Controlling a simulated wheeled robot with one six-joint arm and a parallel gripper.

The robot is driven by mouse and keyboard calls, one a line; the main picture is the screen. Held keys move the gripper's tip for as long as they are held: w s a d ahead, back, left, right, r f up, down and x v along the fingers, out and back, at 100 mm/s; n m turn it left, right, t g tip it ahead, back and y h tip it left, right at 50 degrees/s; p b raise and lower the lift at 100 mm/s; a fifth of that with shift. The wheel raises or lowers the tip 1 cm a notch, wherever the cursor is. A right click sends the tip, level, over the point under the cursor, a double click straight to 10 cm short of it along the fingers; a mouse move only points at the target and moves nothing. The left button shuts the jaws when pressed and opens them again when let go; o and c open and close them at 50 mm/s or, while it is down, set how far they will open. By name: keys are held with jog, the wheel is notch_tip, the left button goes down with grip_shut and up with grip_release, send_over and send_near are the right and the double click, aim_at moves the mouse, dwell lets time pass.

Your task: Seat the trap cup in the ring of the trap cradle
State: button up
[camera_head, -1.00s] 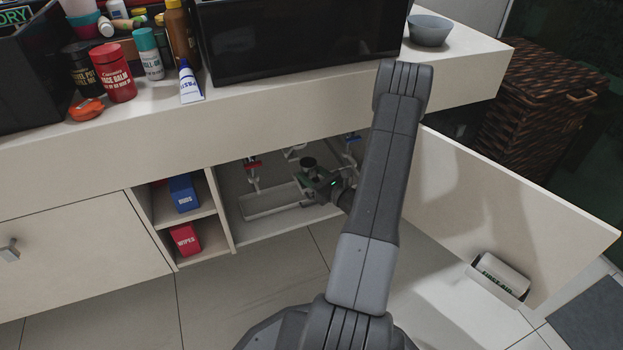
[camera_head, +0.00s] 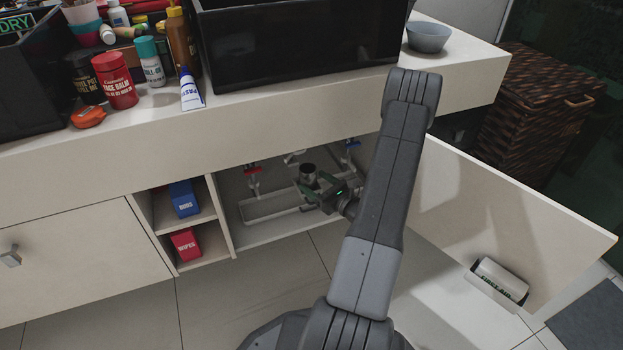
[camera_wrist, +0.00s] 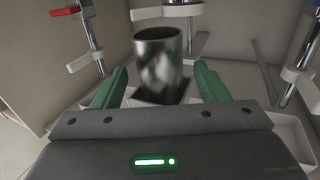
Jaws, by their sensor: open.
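The trap cup (camera_wrist: 158,65), a dark shiny metal cylinder, stands upright between and beyond my green fingertips in the wrist view. It also shows as a dark round top (camera_head: 308,168) in the head view. My gripper (camera_wrist: 155,85) is open, with a finger on each side of the cup and visible gaps to it. In the head view my gripper (camera_head: 318,188) is inside the open cabinet. A pale frame (camera_wrist: 196,97) surrounds the cup's lower part, probably the trap cradle. The cup's base is hidden, so I cannot tell how deep it sits.
Pipes with a red valve handle (camera_head: 252,168) and a blue one (camera_head: 351,144) stand on either side inside the cabinet. A low white tray (camera_head: 268,208) lies on its floor. Shelves with boxes are left; the open door (camera_head: 510,205) is right.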

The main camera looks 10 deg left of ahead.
aim_at(314, 175)
jog(key=p+v, duration=0.2)
jog(key=v, duration=0.7)
jog(key=shift+s+d, duration=0.15)
jog(key=shift+d, duration=0.1)
jog(key=b+x, duration=0.3)
jog(key=x, duration=0.9)
jog(key=shift+a+f+b, duration=0.2)
jog(key=shift+b, duration=0.2)
notch_tip(314, 175, up, 2)
jog(key=shift+d+r+p, duration=0.2)
jog(key=shift+p, duration=0.65)
jog(key=shift+r, duration=0.4)
jog(key=shift+f, duration=0.15)
